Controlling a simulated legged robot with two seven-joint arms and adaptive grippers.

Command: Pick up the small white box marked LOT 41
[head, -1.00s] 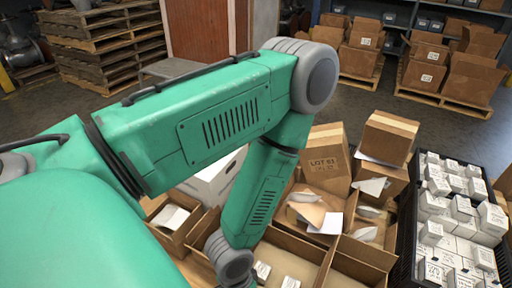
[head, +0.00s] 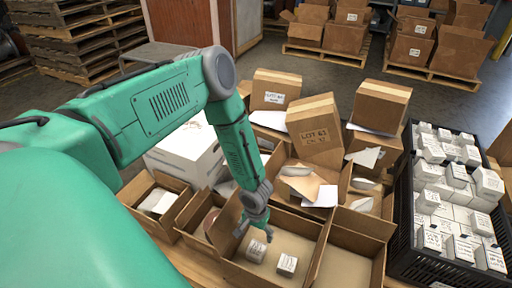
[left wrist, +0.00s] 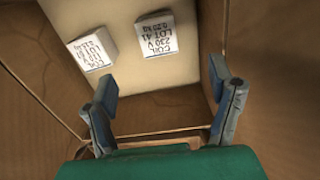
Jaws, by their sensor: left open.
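Two small white boxes lie apart on the floor of a cardboard compartment. In the left wrist view the box marked LOT 41 (left wrist: 157,34) is the right one, labelled COIL 230 V. The other white box (left wrist: 91,48), labelled COIL 120 V, sits turned to its left. In the head view the boxes show as a left one (head: 256,251) and a right one (head: 287,265); their print is too small to read there. My left gripper (head: 255,232) is open and empty, above the compartment's far left part, touching neither box. Its spread fingers (left wrist: 165,88) also show in the left wrist view.
Cardboard walls (head: 318,252) enclose the compartment closely. A carton marked LOT 63 (head: 315,134) stands behind. A white carton (head: 186,150) is at left. A black crate (head: 404,215) of many white boxes stands at right. Neighbouring compartments hold paper and wrapped items.

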